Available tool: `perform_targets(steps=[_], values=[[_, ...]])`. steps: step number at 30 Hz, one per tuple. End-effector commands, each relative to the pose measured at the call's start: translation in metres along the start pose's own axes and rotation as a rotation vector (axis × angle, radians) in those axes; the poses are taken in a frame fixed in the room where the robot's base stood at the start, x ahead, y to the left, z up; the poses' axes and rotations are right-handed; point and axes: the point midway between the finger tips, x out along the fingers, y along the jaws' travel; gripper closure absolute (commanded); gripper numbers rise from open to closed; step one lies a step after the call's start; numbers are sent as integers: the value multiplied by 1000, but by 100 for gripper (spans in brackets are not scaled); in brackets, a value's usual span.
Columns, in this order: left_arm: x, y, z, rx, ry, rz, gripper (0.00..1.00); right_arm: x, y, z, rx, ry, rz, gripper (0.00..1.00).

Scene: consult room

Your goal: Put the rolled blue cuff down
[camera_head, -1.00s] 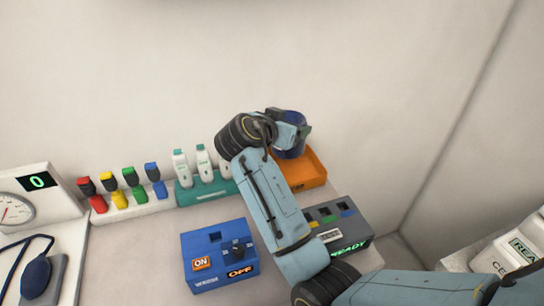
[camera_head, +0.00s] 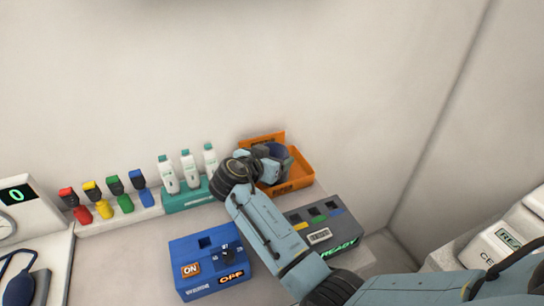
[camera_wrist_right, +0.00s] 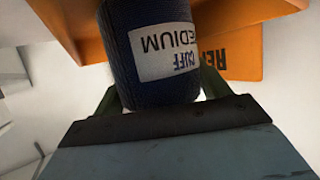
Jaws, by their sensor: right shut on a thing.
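The rolled blue cuff (camera_wrist_right: 155,50) is dark blue with a white label reading "CUFF MEDIUM" in the right wrist view. In the head view the cuff (camera_head: 279,149) is mostly hidden by my right gripper (camera_head: 270,160). My right gripper is shut on the cuff and holds it at the orange bin (camera_head: 300,174), within its outline in the head view. I cannot tell whether the cuff touches the bin's floor. The orange bin also shows behind the cuff in the right wrist view (camera_wrist_right: 225,15). My left gripper is out of view.
Left of the bin stands a teal rack (camera_head: 190,199) with several white devices. A row of coloured connectors (camera_head: 105,200) is farther left. In front are a blue ON/OFF box (camera_head: 210,262) and a grey READY box (camera_head: 325,228). The wall is close behind.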

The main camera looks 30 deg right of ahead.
Motion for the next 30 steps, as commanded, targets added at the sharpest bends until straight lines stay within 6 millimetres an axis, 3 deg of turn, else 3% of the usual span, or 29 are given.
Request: perform_targets(steps=[5, 6, 11, 23, 30], values=[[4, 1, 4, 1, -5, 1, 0, 1, 0, 3, 1, 1, 0, 49], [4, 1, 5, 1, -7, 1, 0, 2, 0, 3, 0, 0, 0, 24], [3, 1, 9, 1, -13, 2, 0, 1, 0, 2, 0, 0, 0, 3], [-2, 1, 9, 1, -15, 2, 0, -3, 0, -2, 0, 0, -2, 3], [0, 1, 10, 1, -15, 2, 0, -51, -1, 0, 2, -2, -4, 3]])
